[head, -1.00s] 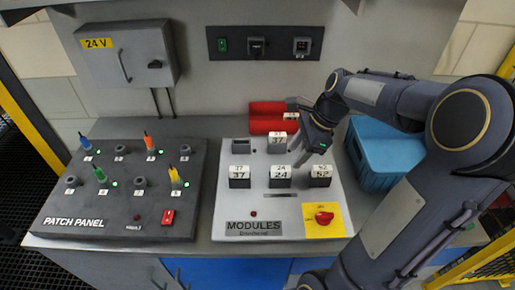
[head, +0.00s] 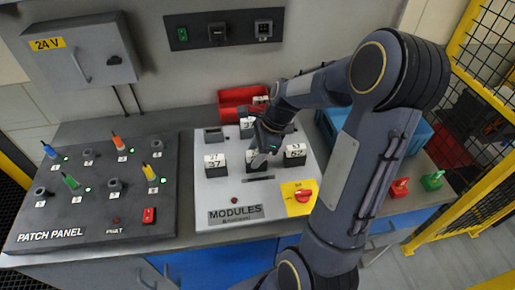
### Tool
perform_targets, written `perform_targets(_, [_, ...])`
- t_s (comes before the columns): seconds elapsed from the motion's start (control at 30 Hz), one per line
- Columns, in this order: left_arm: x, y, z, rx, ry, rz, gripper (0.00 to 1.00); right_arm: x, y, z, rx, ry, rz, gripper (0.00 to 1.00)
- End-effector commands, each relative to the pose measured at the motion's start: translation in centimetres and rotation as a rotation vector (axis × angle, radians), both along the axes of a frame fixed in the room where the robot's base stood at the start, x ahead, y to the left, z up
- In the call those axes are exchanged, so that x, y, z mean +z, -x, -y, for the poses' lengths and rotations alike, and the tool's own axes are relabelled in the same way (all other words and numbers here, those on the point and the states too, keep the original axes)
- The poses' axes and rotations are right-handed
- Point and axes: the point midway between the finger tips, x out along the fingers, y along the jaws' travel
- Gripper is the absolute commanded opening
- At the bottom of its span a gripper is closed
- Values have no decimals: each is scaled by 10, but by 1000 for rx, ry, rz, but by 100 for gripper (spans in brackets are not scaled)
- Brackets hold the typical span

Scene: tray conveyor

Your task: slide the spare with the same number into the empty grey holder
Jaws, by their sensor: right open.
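The modules panel (head: 215,190) is a light grey board on the bench. An empty grey holder (head: 214,135) sits at its back left. A module (head: 246,126) stands right of it, its label partly hidden by my arm. Three modules with white labels stand in the front row: 37 (head: 214,162) at left, 24 (head: 252,170) in the middle, 52 (head: 295,152) at right. My right gripper (head: 262,159) points down at the middle module, open; its fingers overlap that module in the picture, and I cannot tell whether they touch it. My left gripper is not in view.
A red bin (head: 232,97) behind the panel holds a white-labelled piece. A blue crate (head: 420,135) stands at the right behind my arm. The patch panel (head: 100,200) with coloured plugs is at the left. A red knob (head: 303,196) sits at the panel's front right.

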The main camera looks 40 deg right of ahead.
Motion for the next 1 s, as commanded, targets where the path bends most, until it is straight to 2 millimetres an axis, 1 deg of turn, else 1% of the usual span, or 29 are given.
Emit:
perform_targets(0.1, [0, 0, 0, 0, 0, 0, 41, 0, 0, 0, 0, 0, 0, 44])
perform_targets(0.43, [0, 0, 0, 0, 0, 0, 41, 1, 0, 0, 1, 0, 0, 1])
perform_targets(0.67, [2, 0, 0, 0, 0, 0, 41, 3, 0, 0, 1, 1, 1, 0])
perform_targets(1.0, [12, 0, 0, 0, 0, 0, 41, 13, 0, 0, 1, 1, 1, 0])
